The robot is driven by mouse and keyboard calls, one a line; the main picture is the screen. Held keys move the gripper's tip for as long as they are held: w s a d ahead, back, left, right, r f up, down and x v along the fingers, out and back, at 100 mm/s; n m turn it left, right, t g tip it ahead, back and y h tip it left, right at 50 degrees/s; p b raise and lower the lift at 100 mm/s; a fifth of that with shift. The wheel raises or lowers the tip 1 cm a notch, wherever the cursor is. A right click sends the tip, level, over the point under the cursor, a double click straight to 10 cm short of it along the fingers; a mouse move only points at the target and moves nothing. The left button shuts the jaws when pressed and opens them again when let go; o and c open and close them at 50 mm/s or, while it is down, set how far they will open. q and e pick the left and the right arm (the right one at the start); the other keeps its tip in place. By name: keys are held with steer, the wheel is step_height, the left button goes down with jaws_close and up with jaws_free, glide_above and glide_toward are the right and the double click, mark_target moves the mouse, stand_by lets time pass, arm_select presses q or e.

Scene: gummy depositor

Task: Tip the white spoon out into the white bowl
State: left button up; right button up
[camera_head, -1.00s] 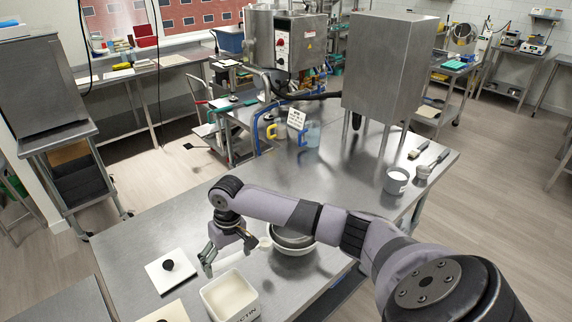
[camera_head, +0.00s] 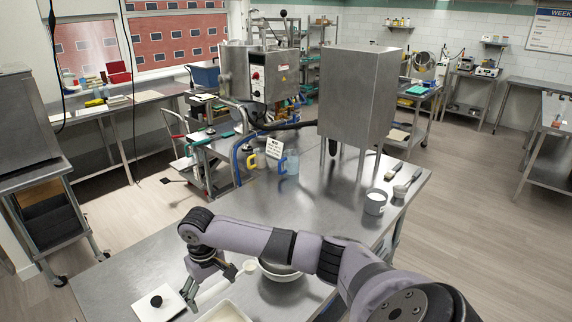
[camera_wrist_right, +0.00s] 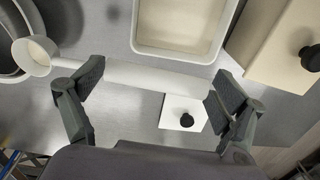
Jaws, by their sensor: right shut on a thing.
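The white spoon (camera_wrist_right: 150,77) has a long pale handle and a round cup (camera_head: 249,266). My right gripper (camera_head: 203,282) is shut on its handle; its fingers also show in the wrist view (camera_wrist_right: 153,95). The cup looks upright, pale inside, and I cannot tell how much it holds. The white bowl (camera_head: 281,277) stands on the table just right of the cup, partly hidden by my right forearm; its grey inside shows at the left edge of the wrist view. I cannot tell whether the cup overlaps the rim. My left gripper is out of view.
A white rectangular tub (camera_wrist_right: 180,45) of pale powder stands beside the spoon. A white lid with a black knob (camera_head: 158,304) lies left of it. Yellow- and blue-handled jugs stand at the back; mid-table is clear.

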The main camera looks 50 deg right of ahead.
steer(key=shift+a+r, duration=0.2)
steer(key=shift+r, duration=0.5)
steer(key=shift+s+a, duration=0.2)
steer(key=shift+s, duration=0.05)
steer(key=s+a, duration=0.4)
steer(key=a, duration=0.1)
steer(key=shift+s+a, duration=0.25)
steer(key=shift+s, duration=0.1)
steer(key=shift+a, duration=0.1)
